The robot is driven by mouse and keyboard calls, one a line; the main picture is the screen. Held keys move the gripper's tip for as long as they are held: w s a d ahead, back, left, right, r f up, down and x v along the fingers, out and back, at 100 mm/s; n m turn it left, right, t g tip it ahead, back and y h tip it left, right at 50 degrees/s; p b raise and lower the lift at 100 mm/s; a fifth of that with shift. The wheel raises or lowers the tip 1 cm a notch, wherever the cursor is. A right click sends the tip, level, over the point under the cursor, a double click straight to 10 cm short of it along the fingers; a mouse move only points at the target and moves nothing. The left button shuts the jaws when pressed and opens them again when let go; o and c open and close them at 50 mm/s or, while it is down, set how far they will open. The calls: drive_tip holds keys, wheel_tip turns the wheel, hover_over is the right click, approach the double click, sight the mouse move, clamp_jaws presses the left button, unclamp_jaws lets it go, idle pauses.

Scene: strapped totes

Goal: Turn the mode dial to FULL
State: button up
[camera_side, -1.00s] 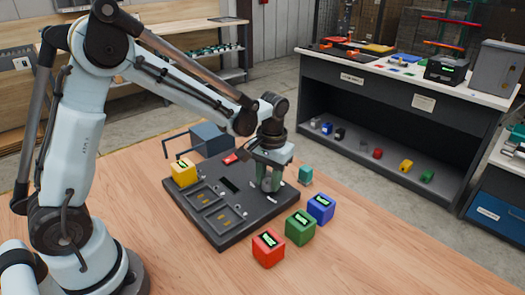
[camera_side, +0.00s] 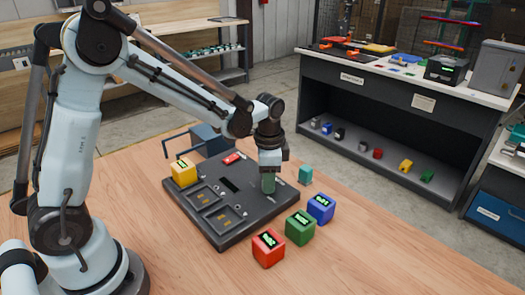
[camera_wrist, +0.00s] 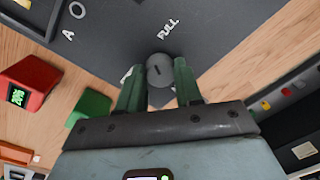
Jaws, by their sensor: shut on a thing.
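The mode dial (camera_wrist: 160,72) is a small round grey knob with a short dark mark on its top, standing on the dark panel (camera_side: 222,225). My gripper (camera_wrist: 158,78) points down over it, with one green finger on each side, shut on the dial. In the side view my gripper (camera_side: 268,185) is at the panel's right part and hides the dial. The white FULL label (camera_wrist: 168,28) lies on the panel just beyond the dial in the wrist view. Another white label beside the left finger is partly hidden. I cannot tell exactly which label the dark mark faces.
A yellow cube (camera_side: 183,172) sits at the panel's left corner. Red (camera_side: 268,248), green (camera_side: 300,227) and blue (camera_side: 321,208) cubes stand on the wooden table along the panel's right side. A small teal block (camera_side: 306,174) stands behind them. The table's front right is clear.

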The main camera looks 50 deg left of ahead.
drive_tip(key=m, duration=0.6)
drive_tip(key=shift+m, duration=0.3)
idle(0.4)
drive_tip(key=o, duration=1)
drive_tip(key=shift+o, duration=0.2)
wheel_tip(320, 180, up, 12)
drive_tip(key=shift+s, duration=0.35)
